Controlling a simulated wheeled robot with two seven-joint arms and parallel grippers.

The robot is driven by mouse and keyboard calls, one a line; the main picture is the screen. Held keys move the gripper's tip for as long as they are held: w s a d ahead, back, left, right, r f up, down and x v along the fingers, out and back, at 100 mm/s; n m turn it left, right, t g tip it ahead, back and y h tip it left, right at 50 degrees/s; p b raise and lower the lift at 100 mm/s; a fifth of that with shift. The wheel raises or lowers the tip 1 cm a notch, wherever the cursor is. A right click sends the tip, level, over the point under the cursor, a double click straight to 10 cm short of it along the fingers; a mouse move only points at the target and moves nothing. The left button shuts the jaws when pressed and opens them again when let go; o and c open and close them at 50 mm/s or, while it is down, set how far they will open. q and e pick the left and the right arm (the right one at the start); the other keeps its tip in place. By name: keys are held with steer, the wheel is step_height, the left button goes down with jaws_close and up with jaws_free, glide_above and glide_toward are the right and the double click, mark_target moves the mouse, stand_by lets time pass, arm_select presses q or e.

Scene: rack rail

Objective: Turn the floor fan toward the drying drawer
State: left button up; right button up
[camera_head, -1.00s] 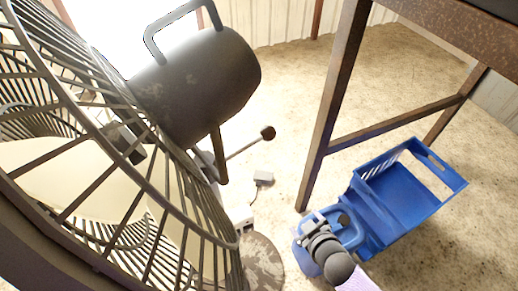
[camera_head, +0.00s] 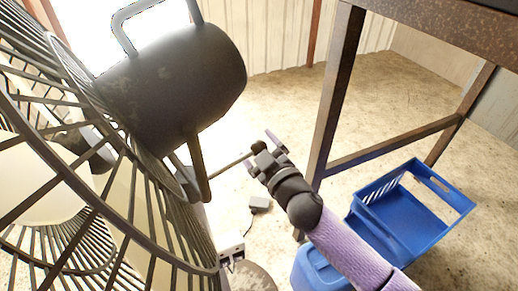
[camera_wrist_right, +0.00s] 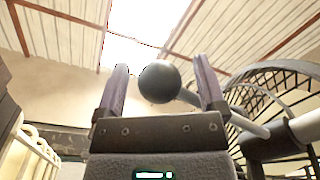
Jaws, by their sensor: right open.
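The floor fan fills the left of the head view, with its dark motor housing (camera_head: 180,85) and round wire cage (camera_head: 120,205). A thin lever (camera_head: 232,163) sticks out from the housing toward the right. My right gripper (camera_head: 264,148) is at the lever's far end and hides its knob there. In the right wrist view, the round dark knob (camera_wrist_right: 160,82) sits between my two open fingers (camera_wrist_right: 162,88), with gaps showing at both sides. A blue slotted open bin (camera_head: 408,215), possibly the drying drawer, lies on the floor at the right. My left gripper is out of view.
A brown metal frame leg (camera_head: 337,95) and low crossbar (camera_head: 395,146) stand just right of my right gripper. A blue container (camera_head: 315,270) is partly behind my right forearm. Floor at the back is clear.

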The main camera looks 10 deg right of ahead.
jaws_close()
stand_by(0.4)
